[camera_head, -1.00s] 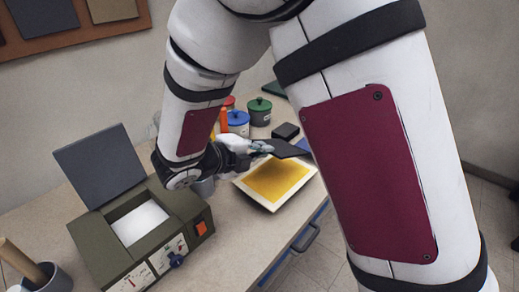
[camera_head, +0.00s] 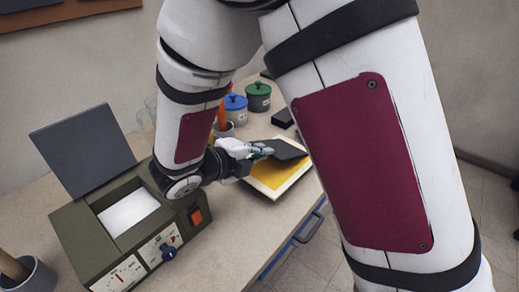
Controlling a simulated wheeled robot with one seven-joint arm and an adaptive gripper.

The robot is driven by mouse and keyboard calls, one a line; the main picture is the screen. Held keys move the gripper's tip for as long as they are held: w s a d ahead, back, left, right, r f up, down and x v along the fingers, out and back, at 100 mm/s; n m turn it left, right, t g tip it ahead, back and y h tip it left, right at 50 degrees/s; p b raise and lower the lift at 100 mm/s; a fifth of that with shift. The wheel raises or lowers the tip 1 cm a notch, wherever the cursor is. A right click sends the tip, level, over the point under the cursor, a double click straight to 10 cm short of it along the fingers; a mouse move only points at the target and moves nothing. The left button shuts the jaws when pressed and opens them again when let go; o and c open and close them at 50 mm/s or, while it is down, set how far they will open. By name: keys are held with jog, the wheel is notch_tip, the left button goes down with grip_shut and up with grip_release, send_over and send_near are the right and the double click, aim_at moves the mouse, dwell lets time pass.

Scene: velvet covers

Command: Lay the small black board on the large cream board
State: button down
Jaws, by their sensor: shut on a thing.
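The small black board (camera_head: 286,149) is in my gripper (camera_head: 258,151), which is shut on its left edge. The board is over the far part of the large cream board (camera_head: 302,167) and covers part of its yellow middle (camera_head: 272,178). The cream board lies flat on the table, with its pale rim showing at the right and front. I cannot tell whether the black board touches it or is still a little above.
A green device with a raised dark lid (camera_head: 84,150) stands at the left. Lidded pots, one blue (camera_head: 235,107) and one green (camera_head: 257,95), and a small black block (camera_head: 282,117) stand behind the boards. The front tabletop (camera_head: 235,235) is clear.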

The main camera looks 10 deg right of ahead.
jog(key=shift+f, duration=0.1)
jog(key=c, duration=1.7)
grip_release()
jog(key=shift+s+a, duration=0.1)
jog(key=shift+a, duration=0.05)
jog(key=shift+s+a+p, duration=0.4)
jog(key=shift+s+a, duration=0.15)
jog(key=shift+a, duration=0.25)
jog(key=shift+s+a+p, duration=0.45)
jog(key=shift+s+a, duration=0.05)
jog(key=shift+a, duration=0.25)
jog(key=shift+s+a+p, duration=0.4)
jog(key=shift+s+a, duration=0.15)
jog(key=shift+a, duration=0.25)
notch_tip(320, 180, up, 6)
jog(key=p, duration=0.5)
